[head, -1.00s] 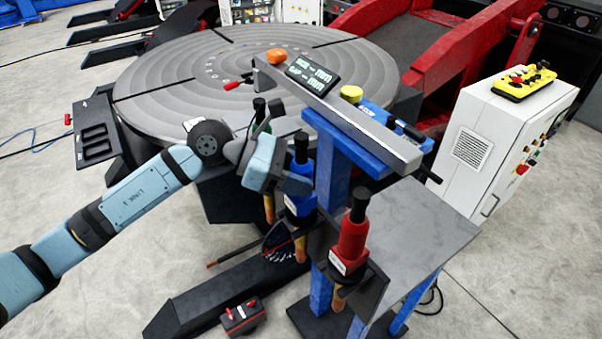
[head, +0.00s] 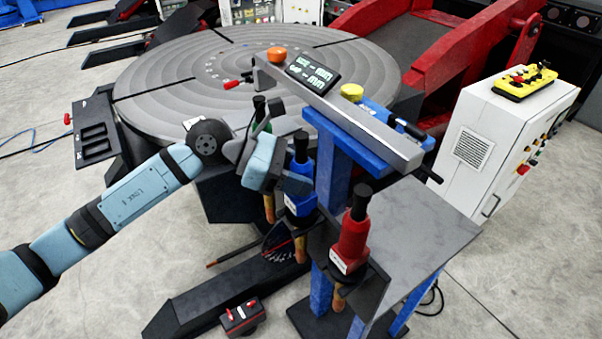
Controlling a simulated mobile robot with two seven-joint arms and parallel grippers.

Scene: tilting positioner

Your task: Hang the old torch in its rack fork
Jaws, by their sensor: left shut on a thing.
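My left gripper (head: 291,183) comes in from the left and is shut on the blue torch (head: 298,204), around its upper body just below the black neck. The blue torch stands upright, with its orange-brown nozzle pointing down, at the middle place of the rack (head: 323,236). The gripper hides part of it, and I cannot tell whether it rests fully in the fork. A red torch (head: 353,240) hangs upright in the nearest fork. A green torch (head: 260,104) stands behind my gripper, mostly hidden. My right gripper is not in view.
A grey beam (head: 370,130) with a small display (head: 312,72) stands above the rack on a blue post. A grey side table (head: 425,228) is to the right. The round positioner table (head: 190,80) lies behind. A white cabinet (head: 480,150) carries a yellow pendant (head: 524,81).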

